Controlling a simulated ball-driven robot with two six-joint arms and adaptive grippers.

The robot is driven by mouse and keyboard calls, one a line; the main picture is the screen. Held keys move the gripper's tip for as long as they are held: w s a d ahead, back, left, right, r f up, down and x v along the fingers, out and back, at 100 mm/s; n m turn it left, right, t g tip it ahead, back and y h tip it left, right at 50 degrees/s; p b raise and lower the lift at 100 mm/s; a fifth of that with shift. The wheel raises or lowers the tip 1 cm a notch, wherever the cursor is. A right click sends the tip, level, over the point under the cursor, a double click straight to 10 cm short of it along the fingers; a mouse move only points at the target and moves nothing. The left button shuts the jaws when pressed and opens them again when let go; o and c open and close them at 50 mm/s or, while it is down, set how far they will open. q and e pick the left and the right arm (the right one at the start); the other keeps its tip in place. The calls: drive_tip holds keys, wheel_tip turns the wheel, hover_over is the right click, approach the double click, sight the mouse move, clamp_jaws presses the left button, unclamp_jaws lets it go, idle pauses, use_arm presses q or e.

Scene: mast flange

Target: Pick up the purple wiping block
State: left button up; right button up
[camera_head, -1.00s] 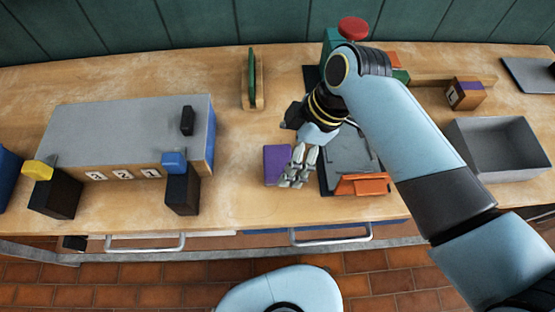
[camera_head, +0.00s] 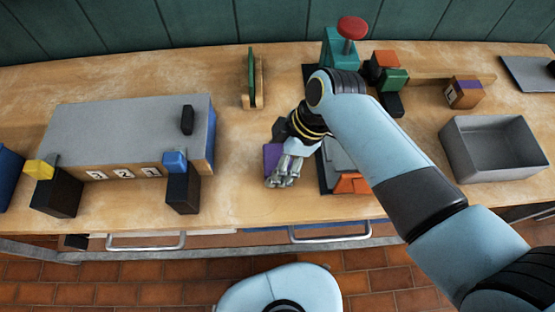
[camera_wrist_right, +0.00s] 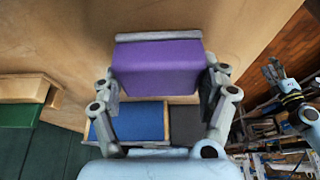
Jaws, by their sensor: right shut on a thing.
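The purple wiping block (camera_wrist_right: 157,68) sits between the two fingers of my right gripper (camera_wrist_right: 160,88) in the right wrist view, with a finger against each side. In the head view the purple block (camera_head: 271,155) is at the front middle of the table, partly hidden behind my right gripper (camera_head: 284,178), which is shut on it. Whether the block still touches the table I cannot tell.
A grey and orange fixture (camera_head: 349,182) stands just right of the block. A grey open bin (camera_head: 463,178) is further right. A green panel (camera_head: 251,78) stands behind. Bare table lies between the box and block.

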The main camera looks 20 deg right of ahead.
sight(269, 159)
drive_tip(key=shift+r, duration=0.1)
drive_tip(key=shift+r, duration=0.15)
wheel_tip(269, 159, up, 4)
drive_tip(key=shift+f, duration=0.1)
drive_tip(key=d+r+b, duration=0.1)
drive_tip(key=d+r, duration=0.2)
drive_tip(key=d, duration=0.2)
drive_tip(key=s+d+r+b, duration=0.1)
drive_tip(key=d+r, duration=0.2)
drive_tip(key=d, duration=0.3)
drive_tip(key=shift+d+r, duration=0.3)
drive_tip(key=shift+r, duration=0.1)
drive_tip(key=shift+s, duration=0.1)
